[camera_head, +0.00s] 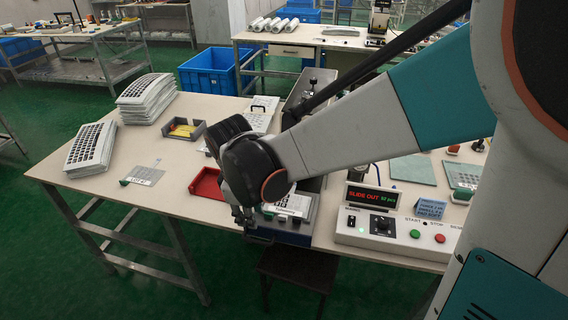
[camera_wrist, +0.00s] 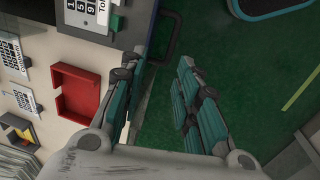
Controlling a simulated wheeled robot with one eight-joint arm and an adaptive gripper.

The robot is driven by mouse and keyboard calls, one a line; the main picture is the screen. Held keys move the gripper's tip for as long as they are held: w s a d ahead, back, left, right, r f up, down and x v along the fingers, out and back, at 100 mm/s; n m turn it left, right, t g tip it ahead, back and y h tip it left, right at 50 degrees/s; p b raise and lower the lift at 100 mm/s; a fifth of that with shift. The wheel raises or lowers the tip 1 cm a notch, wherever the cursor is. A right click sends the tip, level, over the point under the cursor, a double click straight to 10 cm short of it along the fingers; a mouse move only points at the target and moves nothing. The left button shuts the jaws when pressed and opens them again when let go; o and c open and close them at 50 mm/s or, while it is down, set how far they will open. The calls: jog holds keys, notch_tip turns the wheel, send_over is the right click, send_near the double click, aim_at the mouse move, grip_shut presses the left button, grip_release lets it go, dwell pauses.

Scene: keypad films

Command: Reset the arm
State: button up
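My gripper (camera_head: 243,217) hangs at the front edge of the work table (camera_head: 160,201), pointing down, near the front of the machine (camera_head: 283,236). In the wrist view, my gripper (camera_wrist: 155,68) has its two fingers spread apart with nothing between them; green floor shows past them. My arm reaches across the head view from the right and hides part of the table and machine. A keypad sheet (camera_head: 292,205) lies on the machine just right of my gripper. It also shows at the top of the wrist view (camera_wrist: 88,12).
A red tray (camera_head: 207,186) sits left of my gripper, also in the wrist view (camera_wrist: 79,92). A control box (camera_head: 390,227) with a lit "SLIDE OUT" display stands right. Stacks of keypad sheets (camera_head: 92,148) stand at left. A dark stool (camera_head: 298,268) is below the table edge.

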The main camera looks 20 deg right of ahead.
jog(key=shift+s, duration=0.15)
jog(key=s+d+r+m+t+y, duration=0.1)
jog(key=s+d+r+m+t, duration=0.4)
jog(key=s+d+r+m, duration=0.4)
jog(key=s+r+m, duration=0.1)
jog(key=s+m, duration=0.1)
jog(key=s, duration=0.1)
jog(key=shift+s+t, duration=0.15)
jog(key=shift+t, duration=0.15)
